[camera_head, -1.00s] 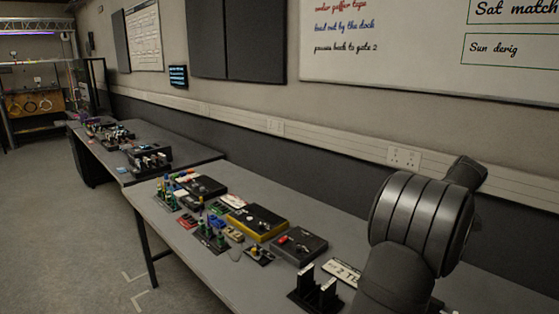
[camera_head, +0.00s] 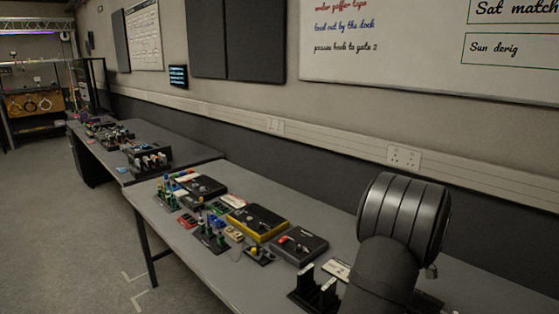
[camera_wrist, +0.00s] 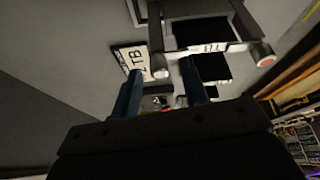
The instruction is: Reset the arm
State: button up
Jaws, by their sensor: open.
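My gripper (camera_wrist: 161,72) shows in the wrist view as two blue fingers standing apart, with nothing held between them. Past the fingertips are a white card lettered "2 TB" (camera_wrist: 131,62) and a black stand with pale-ended uprights (camera_wrist: 190,12). In the head view my arm rises at the lower right, and its gripper end is out of sight. The black stand (camera_head: 315,288) and part of the white card (camera_head: 338,269) show just left of the arm there.
The near grey table (camera_head: 190,255) holds a yellow-edged box (camera_head: 257,222), a black box with a red part (camera_head: 299,245) and several small coloured pieces. A second table (camera_head: 95,150) stands farther left. A wall with a whiteboard (camera_head: 430,50) runs behind. The front table edge is clear.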

jog(key=m+t+h, duration=0.1)
jog(key=m, duration=0.2)
jog(key=shift+s+a+m, duration=0.1)
jog(key=shift+m, duration=0.2)
jog(key=m+h, duration=0.1)
jog(key=m, duration=0.2)
jog(key=shift+a+m+h, duration=0.1)
jog(key=shift+m+h, duration=0.2)
jog(key=shift+m, duration=0.1)
jog(key=m+h, duration=0.1)
jog(key=m, duration=0.2)
jog(key=shift+m, duration=0.3)
jog(key=shift+a+m+h, duration=0.1)
jog(key=shift+m+h, duration=0.8)
jog(key=shift+m, duration=0.8)
